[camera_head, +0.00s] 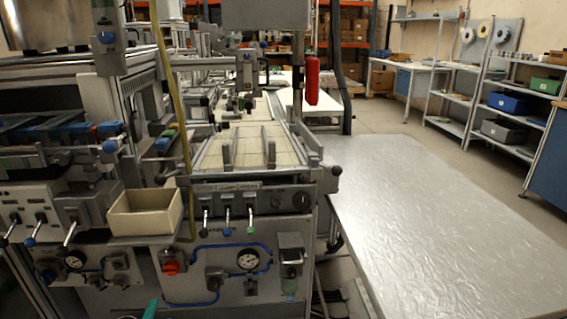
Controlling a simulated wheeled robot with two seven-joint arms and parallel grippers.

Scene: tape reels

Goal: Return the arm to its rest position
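Neither of my arms nor grippers can be made out in the head view. A small teal piece (150,309) shows at the bottom edge, and I cannot tell what it belongs to. No tape reel lies on the grey table (440,225) at the right, whose visible top is bare. Round reels (484,30) hang on a board at the far back right.
A machine with levers and gauges (240,255) fills the left and centre. An open beige box (146,223) sits on its front ledge. A red object (312,80) hangs above the machine's right side. Shelves with bins (505,103) stand at the back right.

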